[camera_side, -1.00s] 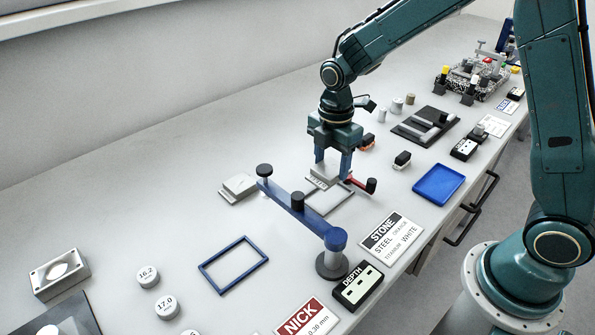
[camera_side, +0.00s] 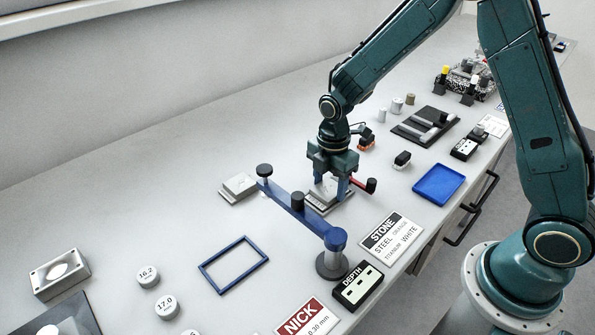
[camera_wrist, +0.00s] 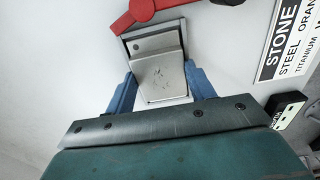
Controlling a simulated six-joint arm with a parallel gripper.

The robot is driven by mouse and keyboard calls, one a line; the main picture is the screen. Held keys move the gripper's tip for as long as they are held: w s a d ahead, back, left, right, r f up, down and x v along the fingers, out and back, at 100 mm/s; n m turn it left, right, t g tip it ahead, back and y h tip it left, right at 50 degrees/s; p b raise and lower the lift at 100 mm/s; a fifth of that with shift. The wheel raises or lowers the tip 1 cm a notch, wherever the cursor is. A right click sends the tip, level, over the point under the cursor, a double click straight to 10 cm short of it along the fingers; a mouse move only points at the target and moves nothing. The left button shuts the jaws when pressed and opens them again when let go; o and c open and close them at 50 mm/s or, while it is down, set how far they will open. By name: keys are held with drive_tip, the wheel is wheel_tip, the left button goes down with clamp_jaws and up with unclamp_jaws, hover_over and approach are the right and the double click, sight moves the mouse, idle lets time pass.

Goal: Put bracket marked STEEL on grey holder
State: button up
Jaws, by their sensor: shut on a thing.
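My gripper (camera_side: 328,188) is low over the bench, its two blue fingers closed on the sides of a pale grey metal bracket (camera_side: 326,194). In the wrist view the bracket (camera_wrist: 160,78) sits between the fingers, a flat plate with a bent upper part. Its marking cannot be read here. The bracket is over the grey holder, a thin rectangular frame. The holder is mostly hidden by the bracket and fingers. Whether the bracket rests fully on it cannot be told.
A blue clamp arm (camera_side: 296,210) on a post stands just in front of my gripper. A red lever (camera_side: 362,184) lies close on the right. Another pale block (camera_side: 238,187) is at left. An empty blue frame (camera_side: 234,264) and blue tray (camera_side: 439,185) lie apart. A STONE/STEEL sign (camera_side: 390,239) is at front.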

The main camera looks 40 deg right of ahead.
sight(329, 187)
drive_tip(key=shift+f, duration=0.1)
drive_tip(key=o, duration=1.3)
wheel_tip(329, 187, up, 12)
drive_tip(key=shift+r, duration=0.2)
idle(0.5)
